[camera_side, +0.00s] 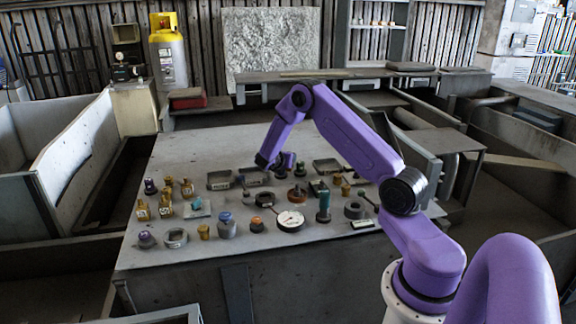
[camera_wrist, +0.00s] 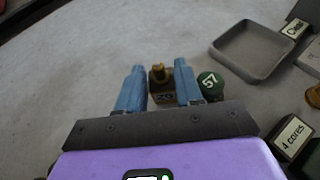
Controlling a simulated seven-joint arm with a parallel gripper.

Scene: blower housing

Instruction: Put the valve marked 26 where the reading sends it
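My gripper (camera_wrist: 159,67) has two blue fingers spread apart, with a gap between them in the wrist view. A small brass valve (camera_wrist: 159,76) shows in this gap. Its dark label is partly hidden and starts with 2; I cannot read the second digit for sure. I see no clear contact between valve and fingers. A green round-topped piece marked 57 (camera_wrist: 209,84) stands just right of the right finger. In the side view my gripper (camera_side: 278,166) is low over the back middle of the table. A round white dial gauge (camera_side: 290,220) lies near the front; its reading is too small to tell.
A shallow grey tray (camera_wrist: 252,50) lies to the right in the wrist view, with a label reading "4 cores" (camera_wrist: 292,136) nearer. In the side view, several brass valves (camera_side: 165,205) stand at the left. The table (camera_side: 190,145) is clear at the back left.

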